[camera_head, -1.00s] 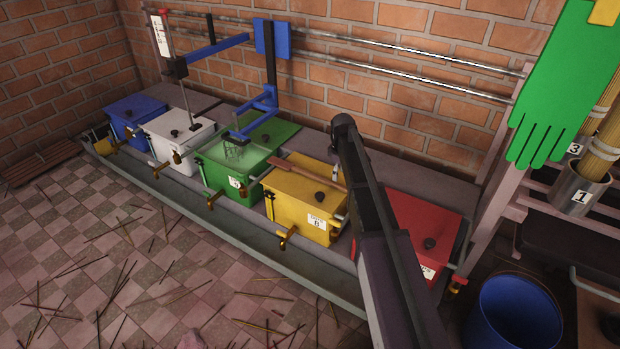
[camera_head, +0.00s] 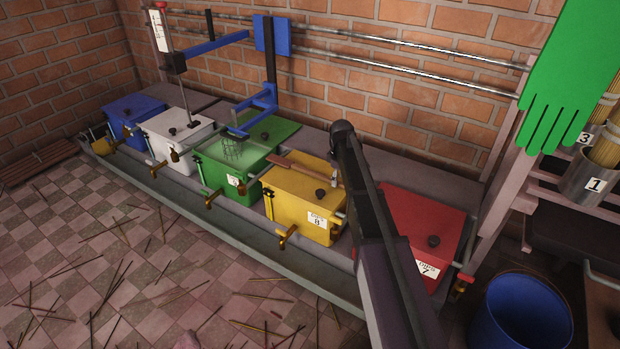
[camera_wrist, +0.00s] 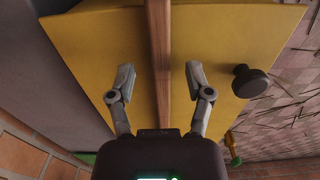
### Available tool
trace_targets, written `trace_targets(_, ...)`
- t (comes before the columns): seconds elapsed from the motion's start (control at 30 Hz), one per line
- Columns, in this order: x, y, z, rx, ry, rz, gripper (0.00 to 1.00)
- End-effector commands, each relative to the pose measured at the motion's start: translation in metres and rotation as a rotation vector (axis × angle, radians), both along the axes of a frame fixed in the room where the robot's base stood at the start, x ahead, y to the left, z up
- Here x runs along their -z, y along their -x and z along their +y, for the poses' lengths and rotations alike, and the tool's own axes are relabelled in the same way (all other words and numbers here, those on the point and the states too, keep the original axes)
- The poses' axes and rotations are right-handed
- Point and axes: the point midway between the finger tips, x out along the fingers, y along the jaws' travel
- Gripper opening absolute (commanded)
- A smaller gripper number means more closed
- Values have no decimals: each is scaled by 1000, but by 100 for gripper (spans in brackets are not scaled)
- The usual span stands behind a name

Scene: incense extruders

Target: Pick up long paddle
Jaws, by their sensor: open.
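In the wrist view the paddle (camera_wrist: 159,60) runs upright through the middle, over the yellow lid. My gripper (camera_wrist: 159,80) is open, with one finger on each side of the paddle and gaps between the fingers and the wood. I cannot tell the exact height of the fingertips above the lid.
The yellow box (camera_head: 302,196) has a black knob (camera_wrist: 250,81) to the right of my fingers. A green box (camera_head: 228,172) stands left of it and a red box (camera_head: 420,225) right. A brick wall (camera_head: 420,80) is behind. A blue bucket (camera_head: 522,312) stands at lower right.

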Motion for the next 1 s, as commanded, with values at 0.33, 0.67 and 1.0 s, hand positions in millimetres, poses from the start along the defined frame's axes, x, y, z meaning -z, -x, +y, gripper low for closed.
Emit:
trace_targets(0.33,10,0,0,0,0,0,66)
trace_targets(0.67,10,0,0,1,0,0,66)
trace_targets(1.0,10,0,-1,1,0,0,9)
